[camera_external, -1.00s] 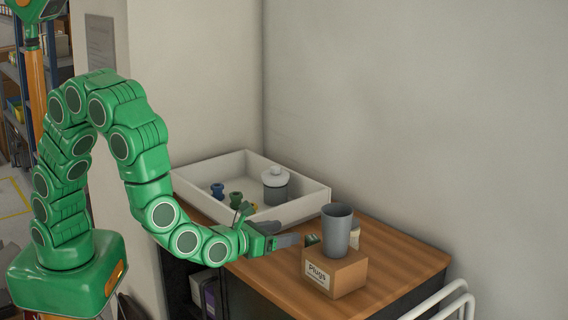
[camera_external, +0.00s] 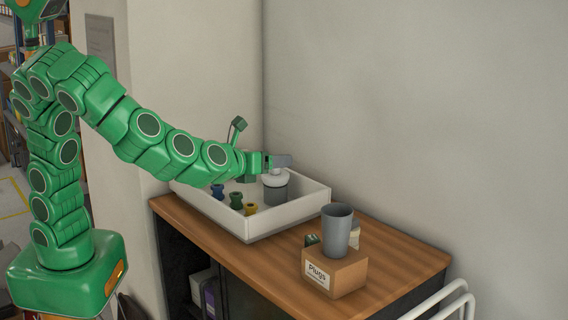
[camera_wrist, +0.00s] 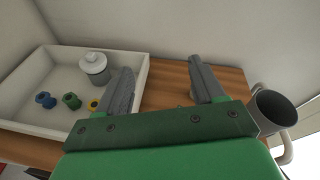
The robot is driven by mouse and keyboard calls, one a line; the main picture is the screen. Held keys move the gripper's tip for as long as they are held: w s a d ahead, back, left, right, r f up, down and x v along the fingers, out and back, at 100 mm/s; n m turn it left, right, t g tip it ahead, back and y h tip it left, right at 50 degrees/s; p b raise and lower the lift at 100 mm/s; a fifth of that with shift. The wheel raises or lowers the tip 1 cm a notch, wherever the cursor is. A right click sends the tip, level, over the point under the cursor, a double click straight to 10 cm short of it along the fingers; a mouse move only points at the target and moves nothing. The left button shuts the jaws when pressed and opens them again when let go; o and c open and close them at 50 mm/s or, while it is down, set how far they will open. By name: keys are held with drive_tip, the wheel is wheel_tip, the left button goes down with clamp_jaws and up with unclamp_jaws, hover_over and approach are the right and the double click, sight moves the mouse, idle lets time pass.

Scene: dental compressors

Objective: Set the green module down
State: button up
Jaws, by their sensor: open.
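A small dark green block (camera_external: 312,240), which may be the green module, shows at the left rear edge of the cardboard box labelled "Plugs" (camera_external: 348,277). I cannot tell whether it is inside the box or behind it. My gripper (camera_external: 283,160) is raised above the white tray's far side, close to the lidded jar in the external view, and well away from that block. In the wrist view my gripper (camera_wrist: 160,68) is open, with its fingers spread and nothing visible between them. The block is not clearly visible in the wrist view.
The white tray (camera_external: 293,220) holds a grey jar with a white lid (camera_external: 275,190), a blue plug (camera_external: 217,191), a green plug (camera_external: 236,200) and a yellow plug (camera_external: 250,209). A grey cup (camera_external: 337,228) stands at the box. The wooden top (camera_external: 265,265) is clear in front.

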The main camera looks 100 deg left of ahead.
drive_tip(key=s+a+f+n+g, duration=0.2)
drive_tip(key=s+a+n+g, duration=0.15)
drive_tip(key=n, duration=0.25)
wheel_tip(320, 180, up, 3)
drive_tip(key=n+t+h, duration=0.2)
drive_tip(key=n+h, duration=0.6)
drive_tip(key=n, duration=1.4)
hover_over(312, 237)
drive_tip(key=s+d, duration=0.1)
drive_tip(key=s, duration=0.3)
drive_tip(key=f, duration=1.8)
drive_tip(key=shift+s+d+f, duration=0.1)
drive_tip(key=shift+s+f, duration=0.1)
drive_tip(key=shift+x, duration=1.25)
drive_tip(key=shift+w+a+f, duration=0.15)
drive_tip(key=shift+w+f, duration=0.45)
drive_tip(key=shift+w, duration=0.15)
drive_tip(key=shift+w+a+f, duration=0.1)
drive_tip(key=shift+w+f, duration=0.45)
drive_tip(key=shift+w, duration=0.2)
drive_tip(key=shift+x, duration=0.8)
